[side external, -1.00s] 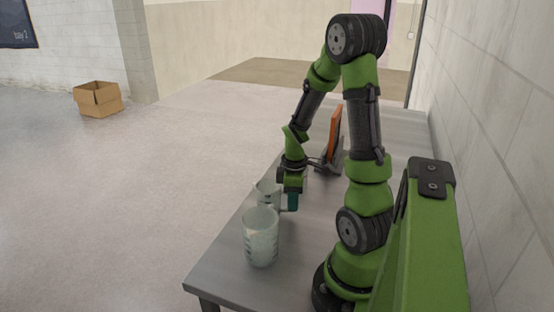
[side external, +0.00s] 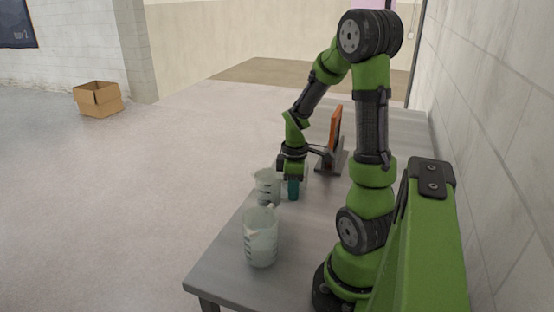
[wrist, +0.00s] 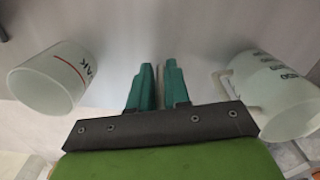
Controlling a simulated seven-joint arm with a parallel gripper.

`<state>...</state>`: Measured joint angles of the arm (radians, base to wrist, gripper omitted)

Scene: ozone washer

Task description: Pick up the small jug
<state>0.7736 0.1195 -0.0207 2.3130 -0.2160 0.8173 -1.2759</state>
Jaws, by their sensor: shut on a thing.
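The small jug (side external: 266,187) is whitish and translucent with dark marks, upright by my gripper in the side view. My gripper (side external: 293,189) points down at the jug's right, its teal fingers almost together and shut on it. The exact contact is hidden there. In the wrist view my gripper (wrist: 158,80) shows only a narrow pale strip between its fingers. A handled, marked vessel (wrist: 277,95) is at the right, its handle towards my fingers. I cannot tell surely which jug it is.
A larger marked jug (side external: 260,238) stands nearer the front of the grey table (side external: 225,270). A cup with a red line and dark letters (wrist: 50,80) is left in the wrist view. An orange panel on a dark stand (side external: 334,135) is behind my gripper. A cardboard box (side external: 98,99) lies on the floor.

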